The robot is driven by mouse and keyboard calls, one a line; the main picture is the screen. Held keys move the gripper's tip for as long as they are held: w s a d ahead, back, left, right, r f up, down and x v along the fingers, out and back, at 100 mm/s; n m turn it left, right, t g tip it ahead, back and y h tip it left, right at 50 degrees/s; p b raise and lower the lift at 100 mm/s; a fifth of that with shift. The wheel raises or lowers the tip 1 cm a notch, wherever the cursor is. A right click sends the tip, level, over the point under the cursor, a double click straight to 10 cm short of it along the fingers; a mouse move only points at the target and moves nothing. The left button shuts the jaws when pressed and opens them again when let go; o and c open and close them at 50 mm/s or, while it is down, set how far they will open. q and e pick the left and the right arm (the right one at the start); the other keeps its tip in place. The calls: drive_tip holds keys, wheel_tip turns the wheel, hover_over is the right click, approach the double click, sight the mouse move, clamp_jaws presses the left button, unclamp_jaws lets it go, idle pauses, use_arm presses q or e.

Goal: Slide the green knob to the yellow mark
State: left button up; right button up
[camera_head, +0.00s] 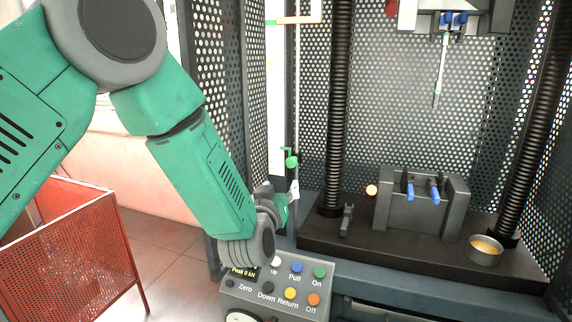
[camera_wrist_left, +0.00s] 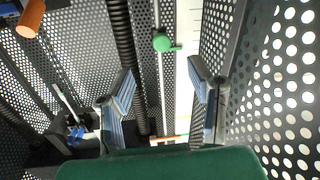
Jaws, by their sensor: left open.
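The green knob (camera_head: 292,161) sits on a thin vertical rod beside a pale scale strip (camera_head: 277,100), at the left of the test frame. In the left wrist view the knob (camera_wrist_left: 162,42) shows between and beyond the two spread fingers (camera_wrist_left: 162,85), which are open and empty. I cannot make out a clearly yellow mark. My right gripper is out of view.
A control panel (camera_head: 262,286) with coloured buttons stands below my left wrist. Perforated walls (camera_head: 400,110) and a black screw column (camera_head: 338,110) are close to the rod. A fixture (camera_head: 422,205) and a round cup (camera_head: 485,250) stand on the base. A red mesh bin (camera_head: 75,250) is at left.

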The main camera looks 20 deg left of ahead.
sight(291, 164)
use_arm(q)
drive_tip(key=w, duration=0.4)
drive_tip(key=w+a, duration=0.1)
drive_tip(key=w, duration=0.4)
drive_tip(key=w+p, duration=0.1)
drive_tip(key=w, duration=0.4)
drive_tip(key=shift+a+r, duration=0.2)
drive_tip(key=shift+r, duration=0.2)
clamp_jaws()
